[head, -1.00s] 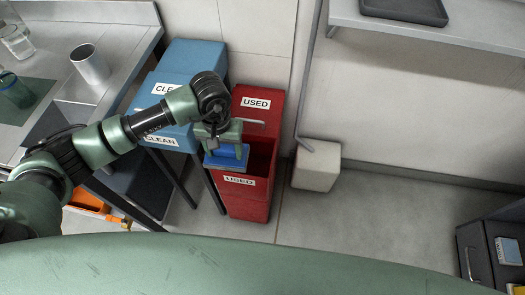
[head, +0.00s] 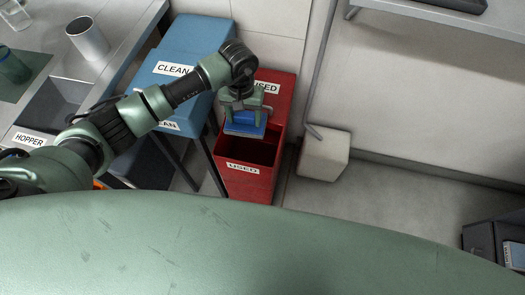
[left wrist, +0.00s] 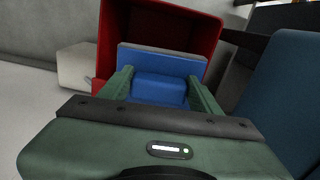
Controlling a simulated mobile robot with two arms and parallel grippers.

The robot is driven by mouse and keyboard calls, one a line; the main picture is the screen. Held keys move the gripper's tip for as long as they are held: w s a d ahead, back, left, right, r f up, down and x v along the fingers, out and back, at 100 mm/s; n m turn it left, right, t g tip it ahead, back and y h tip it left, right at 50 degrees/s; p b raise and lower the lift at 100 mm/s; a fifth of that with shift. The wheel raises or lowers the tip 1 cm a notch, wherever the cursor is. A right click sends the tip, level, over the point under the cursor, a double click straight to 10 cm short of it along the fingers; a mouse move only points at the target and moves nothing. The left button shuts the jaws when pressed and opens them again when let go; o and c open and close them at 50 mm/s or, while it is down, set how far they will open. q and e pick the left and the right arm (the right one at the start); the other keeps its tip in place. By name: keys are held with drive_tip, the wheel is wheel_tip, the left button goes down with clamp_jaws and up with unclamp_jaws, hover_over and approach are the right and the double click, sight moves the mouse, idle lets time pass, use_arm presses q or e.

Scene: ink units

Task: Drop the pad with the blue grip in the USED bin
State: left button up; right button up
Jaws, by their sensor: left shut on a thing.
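My left gripper (head: 244,117) is shut on the pad with the blue grip (head: 243,130). The pad is held over the open mouth of the red USED bin (head: 245,185), toward its back part. In the left wrist view the pad's blue grip (left wrist: 158,88) sits between the two green fingers, and the red wall of the bin (left wrist: 113,30) shows behind and around the pad. How deep the pad is relative to the bin's rim is hard to tell. My right gripper is not in view.
The blue CLEAN bin (head: 180,65) stands just left of the red bin. A pale block (head: 324,153) stands on the floor to the right. A metal counter (head: 50,85) with a cup (head: 88,38) and a HOPPER label is at the left.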

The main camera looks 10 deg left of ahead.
use_arm(q)
drive_tip(key=shift+f, duration=0.1)
drive_tip(key=o, duration=1.3)
wheel_tip(320, 180, up, 8)
drive_tip(key=shift+f+b, duration=0.1)
drive_tip(key=shift+b, duration=0.2)
